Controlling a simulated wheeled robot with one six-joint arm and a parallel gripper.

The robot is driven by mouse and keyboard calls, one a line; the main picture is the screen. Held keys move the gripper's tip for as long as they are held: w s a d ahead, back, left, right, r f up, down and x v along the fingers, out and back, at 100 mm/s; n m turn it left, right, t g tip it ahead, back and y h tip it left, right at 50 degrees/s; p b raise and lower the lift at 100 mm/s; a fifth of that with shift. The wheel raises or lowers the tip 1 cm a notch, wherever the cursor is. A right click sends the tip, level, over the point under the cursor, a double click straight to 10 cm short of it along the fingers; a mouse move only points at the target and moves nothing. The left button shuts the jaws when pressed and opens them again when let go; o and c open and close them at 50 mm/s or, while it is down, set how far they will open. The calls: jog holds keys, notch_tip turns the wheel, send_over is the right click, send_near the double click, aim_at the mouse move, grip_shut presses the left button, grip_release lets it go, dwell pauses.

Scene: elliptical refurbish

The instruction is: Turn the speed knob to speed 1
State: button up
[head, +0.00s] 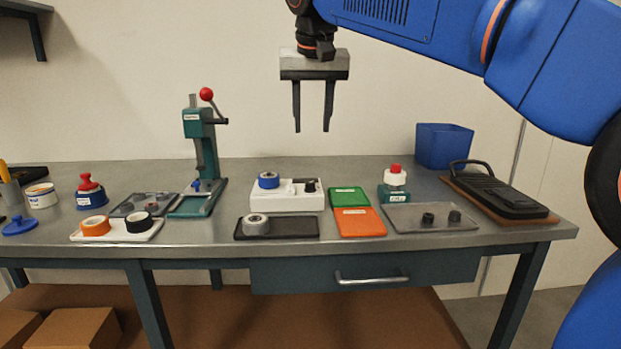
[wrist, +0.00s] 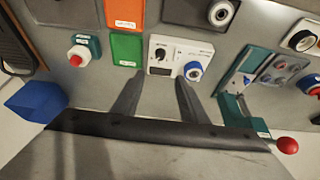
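A white box (head: 287,204) stands on the middle of the bench. A small black knob (head: 309,186) sits on its right part, and a blue ring with a white centre (head: 268,180) sits on its left part. In the wrist view the white box (wrist: 178,41) shows its black knob (wrist: 161,54) with small markings around it, too blurred to read. The blue ring (wrist: 193,70) is beside the knob there. My gripper (head: 312,129) is open and empty, pointing down, well above the box. Its fingers (wrist: 159,80) are spread in the wrist view.
A green press with a red ball (head: 206,94) stands left of the box. Green (head: 348,197) and orange (head: 360,222) pads lie to its right, and a dark tray (head: 290,229) lies in front. A blue bin (head: 442,147) is at the back right. The air around my gripper is clear.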

aim_at(310, 183)
jog(key=x, duration=1.7)
jog(key=shift+w+f, duration=0.1)
jog(key=shift+w, duration=0.05)
grip_shut()
